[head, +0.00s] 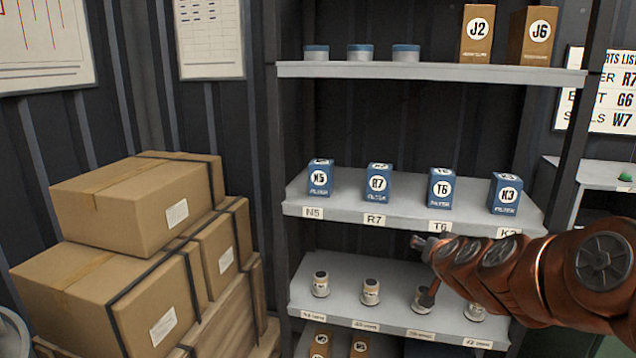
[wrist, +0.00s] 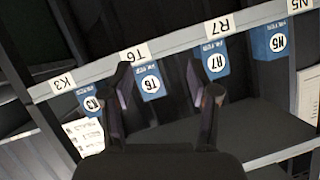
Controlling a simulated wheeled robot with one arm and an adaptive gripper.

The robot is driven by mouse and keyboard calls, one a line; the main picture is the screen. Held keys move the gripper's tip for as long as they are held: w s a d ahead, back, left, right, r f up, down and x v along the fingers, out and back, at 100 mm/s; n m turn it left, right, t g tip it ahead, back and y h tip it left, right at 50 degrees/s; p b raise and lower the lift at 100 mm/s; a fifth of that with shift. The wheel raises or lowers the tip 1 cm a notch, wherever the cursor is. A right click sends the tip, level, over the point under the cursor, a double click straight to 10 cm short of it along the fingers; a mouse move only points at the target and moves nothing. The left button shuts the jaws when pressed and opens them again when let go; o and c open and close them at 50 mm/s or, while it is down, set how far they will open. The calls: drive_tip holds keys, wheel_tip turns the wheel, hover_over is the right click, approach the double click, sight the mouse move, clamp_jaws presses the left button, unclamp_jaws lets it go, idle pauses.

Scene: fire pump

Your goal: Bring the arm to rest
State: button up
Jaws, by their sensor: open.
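My arm comes in from the right in the head view, and its end with my gripper (head: 424,246) is in front of the shelf rack, near the edge of the shelf with the blue boxes. In the wrist view my gripper (wrist: 160,82) shows two dark fingers spread apart with nothing held between them. That view is turned over, with the blue boxes R7 (wrist: 215,60) and T6 (wrist: 150,82) beyond the fingers. Whether any finger touches the shelf cannot be told.
Blue boxes N5 (head: 320,178), R7 (head: 378,183), T6 (head: 441,188) and K3 (head: 505,193) stand on the middle shelf (head: 345,207). Small canisters (head: 371,292) stand below, partly behind my arm. Stacked cartons (head: 140,205) fill the left.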

drive_tip(key=s+a+f+n+g+y, duration=0.2)
drive_tip(key=s+a+f+g, duration=0.15)
drive_tip(key=s+a, duration=0.35)
drive_tip(key=s+a+f+n+g+y, duration=0.2)
drive_tip(key=s+a+f+g, duration=0.15)
drive_tip(key=s+a, duration=0.35)
drive_tip(key=s+d+f+n+g+h, duration=0.1)
drive_tip(key=s+d+f+g, duration=0.15)
drive_tip(key=s, duration=0.95)
drive_tip(key=s+d+f+g, duration=0.1)
drive_tip(key=s+f+g, duration=0.3)
drive_tip(key=s, duration=0.8)
drive_tip(key=s+d+r+g+h+p, duration=0.1)
drive_tip(key=s+d+r+g+h, duration=0.15)
drive_tip(key=s, duration=0.55)
drive_tip(key=s+d+p+v, duration=0.1)
drive_tip(key=p+v, duration=1.2)
drive_tip(key=shift+r+t+y, duration=0.4)
drive_tip(key=shift+r+y, duration=0.05)
drive_tip(key=shift+r, duration=0.1)
drive_tip(key=shift+s, duration=0.15)
